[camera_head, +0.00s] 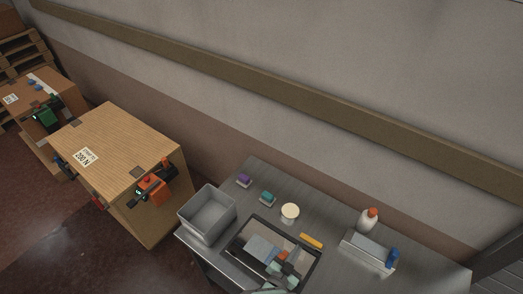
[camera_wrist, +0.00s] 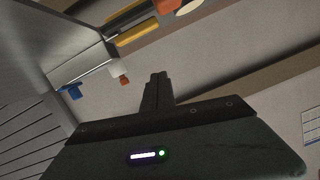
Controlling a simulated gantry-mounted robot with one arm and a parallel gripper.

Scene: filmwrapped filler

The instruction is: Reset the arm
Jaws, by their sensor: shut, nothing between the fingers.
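My gripper (camera_wrist: 158,77) shows in the wrist view with its two dark fingers together and nothing between them. It is apart from every object there, with the plain wall behind it. The wrist picture is tilted, with the grey table's objects along its upper left. I cannot clearly make out my arm or gripper in the head view.
In the head view the grey table (camera_head: 420,277) bears a grey bin (camera_head: 207,215), a black-framed tray with mixed items, a yellow piece (camera_head: 311,240), a round pale-topped tub (camera_head: 290,212) and an orange-capped white bottle (camera_head: 368,221). Wooden benches (camera_head: 120,145) stand left.

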